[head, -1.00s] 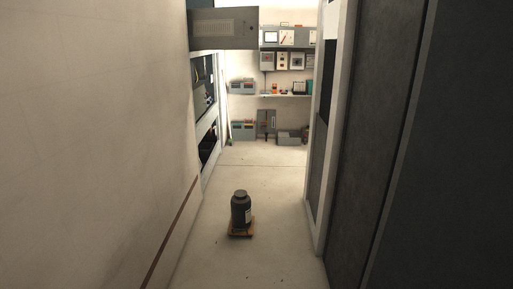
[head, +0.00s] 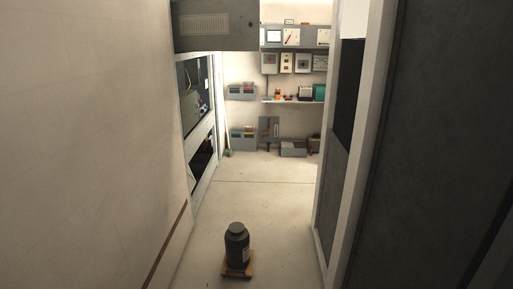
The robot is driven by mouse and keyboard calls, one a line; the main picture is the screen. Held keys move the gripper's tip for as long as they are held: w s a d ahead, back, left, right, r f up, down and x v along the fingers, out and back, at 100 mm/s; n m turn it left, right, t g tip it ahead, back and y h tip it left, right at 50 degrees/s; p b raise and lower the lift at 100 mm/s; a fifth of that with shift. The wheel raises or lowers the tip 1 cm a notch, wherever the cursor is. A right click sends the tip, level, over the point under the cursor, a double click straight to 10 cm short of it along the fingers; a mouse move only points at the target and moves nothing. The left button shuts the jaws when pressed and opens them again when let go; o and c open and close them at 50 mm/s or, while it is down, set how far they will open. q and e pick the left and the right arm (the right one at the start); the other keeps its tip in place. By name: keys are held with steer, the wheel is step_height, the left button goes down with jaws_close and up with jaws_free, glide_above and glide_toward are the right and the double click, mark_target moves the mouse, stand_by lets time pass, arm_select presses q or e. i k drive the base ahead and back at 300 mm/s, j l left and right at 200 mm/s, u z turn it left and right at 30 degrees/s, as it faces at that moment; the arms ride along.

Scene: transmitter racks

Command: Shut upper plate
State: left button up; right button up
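A grey plate (head: 216,25) with a vented panel on it stands swung out at the top left of the head view, across the upper part of the passage. It is hinged or fixed near the rack (head: 187,128) on the left, whose white frame has open dark bays with equipment inside. I take this to be the upper plate; its top edge is cut off by the frame. Neither of my grippers shows in the head view.
A dark canister (head: 236,246) stands on a small wooden base (head: 238,271) on the floor in the middle of the passage. A plain wall (head: 90,140) is on the left and dark cabinets (head: 425,140) on the right. Shelves (head: 292,99) with instruments are at the far end. Floor (head: 255,205) beyond the canister is clear.

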mark_target(197, 25)
steer(key=i+u, duration=0.1)
steer(key=i, duration=0.55)
steer(key=i+l+u, duration=0.1)
steer(key=i, duration=0.6)
steer(key=i+l+u, duration=0.15)
steer(key=i+u, duration=0.15)
steer(key=i, duration=0.5)
